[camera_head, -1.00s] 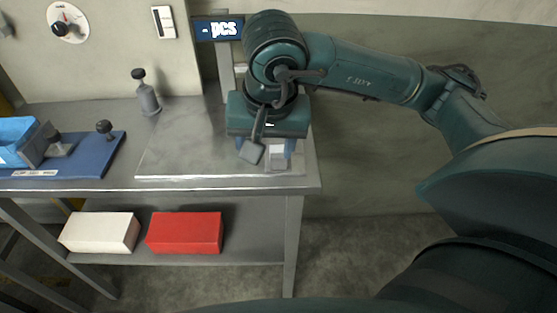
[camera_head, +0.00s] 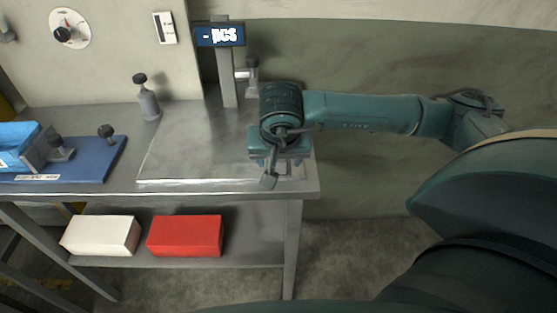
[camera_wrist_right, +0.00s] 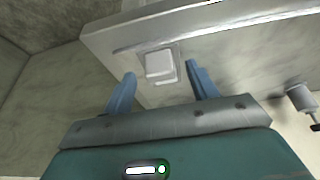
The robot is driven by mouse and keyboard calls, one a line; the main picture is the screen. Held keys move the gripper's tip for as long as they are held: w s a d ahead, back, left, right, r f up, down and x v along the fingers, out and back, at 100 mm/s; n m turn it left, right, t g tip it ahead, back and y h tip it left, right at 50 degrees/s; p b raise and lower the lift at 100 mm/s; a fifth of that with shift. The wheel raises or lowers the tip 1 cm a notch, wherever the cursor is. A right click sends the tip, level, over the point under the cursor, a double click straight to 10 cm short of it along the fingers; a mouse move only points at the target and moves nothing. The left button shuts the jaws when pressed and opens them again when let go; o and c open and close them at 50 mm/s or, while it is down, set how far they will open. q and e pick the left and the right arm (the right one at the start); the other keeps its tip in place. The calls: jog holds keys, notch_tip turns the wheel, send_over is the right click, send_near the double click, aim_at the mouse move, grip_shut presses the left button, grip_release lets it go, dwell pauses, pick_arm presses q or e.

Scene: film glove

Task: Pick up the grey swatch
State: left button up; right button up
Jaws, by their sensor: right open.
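The grey swatch (camera_wrist_right: 159,64) is a small pale grey block on a thin, slightly larger base or plate near the table's edge in the right wrist view. In the head view my right gripper mostly hides it. My right gripper (camera_head: 278,164) points down over the front right part of the metal table (camera_head: 90,191). In the right wrist view its two blue fingers (camera_wrist_right: 160,70) are spread apart, one on each side of the swatch, with nothing held. I cannot tell the remaining height over it. My left gripper is in neither view.
A post with a display (camera_head: 220,36) stands behind the gripper. A grey knobbed bottle-like thing (camera_head: 148,100) stands left of it. A blue fixture (camera_head: 75,160) is at the far left. White (camera_head: 100,234) and red (camera_head: 185,236) boxes lie on the lower shelf.

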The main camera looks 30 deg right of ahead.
jog(key=shift+x, duration=0.75)
jog(key=shift+c, duration=0.4)
jog(key=c, duration=1)
